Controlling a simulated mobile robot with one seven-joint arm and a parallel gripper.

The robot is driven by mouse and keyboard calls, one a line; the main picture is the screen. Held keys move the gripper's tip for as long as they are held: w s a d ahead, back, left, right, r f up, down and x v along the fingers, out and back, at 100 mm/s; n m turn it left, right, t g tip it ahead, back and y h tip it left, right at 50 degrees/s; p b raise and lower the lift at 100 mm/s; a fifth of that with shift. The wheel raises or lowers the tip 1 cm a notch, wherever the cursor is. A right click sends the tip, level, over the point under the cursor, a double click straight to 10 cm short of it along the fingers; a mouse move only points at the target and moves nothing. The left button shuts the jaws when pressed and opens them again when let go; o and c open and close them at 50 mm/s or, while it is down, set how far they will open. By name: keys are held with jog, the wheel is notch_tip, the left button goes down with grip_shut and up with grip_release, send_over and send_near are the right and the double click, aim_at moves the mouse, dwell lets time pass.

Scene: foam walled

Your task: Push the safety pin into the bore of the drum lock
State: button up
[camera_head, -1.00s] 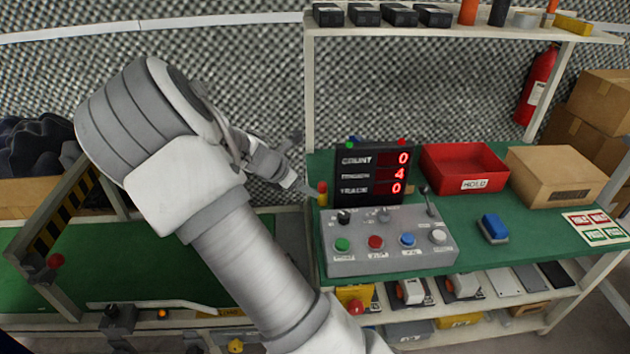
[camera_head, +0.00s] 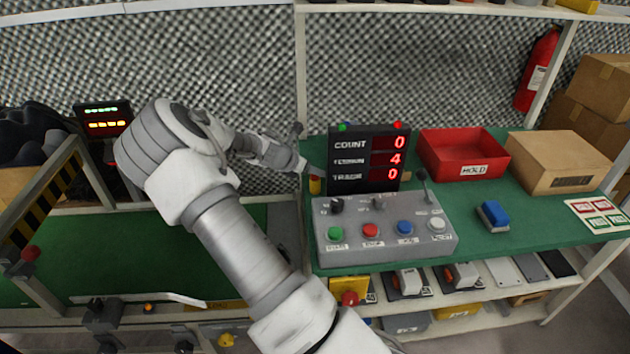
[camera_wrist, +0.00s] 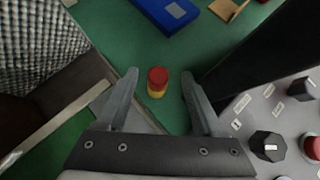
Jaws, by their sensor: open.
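A small upright piece with a red top and yellow lower part (camera_wrist: 157,83), which looks like the safety pin, stands on the green bench. It also shows left of the display in the head view (camera_head: 315,186). My gripper (camera_wrist: 159,74) is open, with one finger on each side of the piece in the wrist view. I see gaps on both sides and no contact; the height of the fingertips over it is unclear. In the head view my gripper (camera_head: 311,171) is small, beside the piece's top. I cannot make out the drum lock or its bore for certain.
The black display (camera_head: 368,160) and the grey button panel (camera_head: 385,235) stand close to the right of my gripper. A blue box (camera_wrist: 172,12) lies beyond the piece. A red bin (camera_head: 462,153) and a carton (camera_head: 558,165) stand farther right. A mesh wall is behind.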

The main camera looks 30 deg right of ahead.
jog(key=shift+b+x, duration=1.3)
jog(key=shift+x, duration=1.7)
jog(key=shift+w+a+f, duration=0.1)
jog(key=shift+a, duration=0.05)
jog(key=shift+c, duration=0.3)
grip_shut()
